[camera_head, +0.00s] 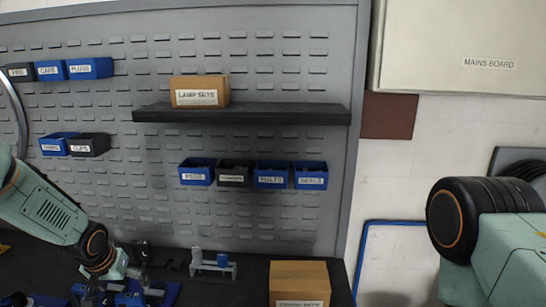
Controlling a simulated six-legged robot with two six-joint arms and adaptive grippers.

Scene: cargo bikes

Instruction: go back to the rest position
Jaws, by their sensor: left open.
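My left arm comes in from the left edge, and its gripper (112,275) points down over the dark bench at the lower left. It is open. Its fingers are small and partly lost among blue and dark parts (128,294) on the bench below, and I cannot tell whether it touches them. I see nothing held in it. Of my right arm, only a thick dark joint and pale green links show at the right edge. My right gripper is out of the picture.
A cardboard box (300,281) and a small grey stand (213,266) with blue pieces are on the bench. A black shelf (240,115) bears the LAMP SETS box (199,91). Blue and black bins (272,175) hang on the grey louvred panel (270,220). A MAINS BOARD cabinet (460,40) is upper right.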

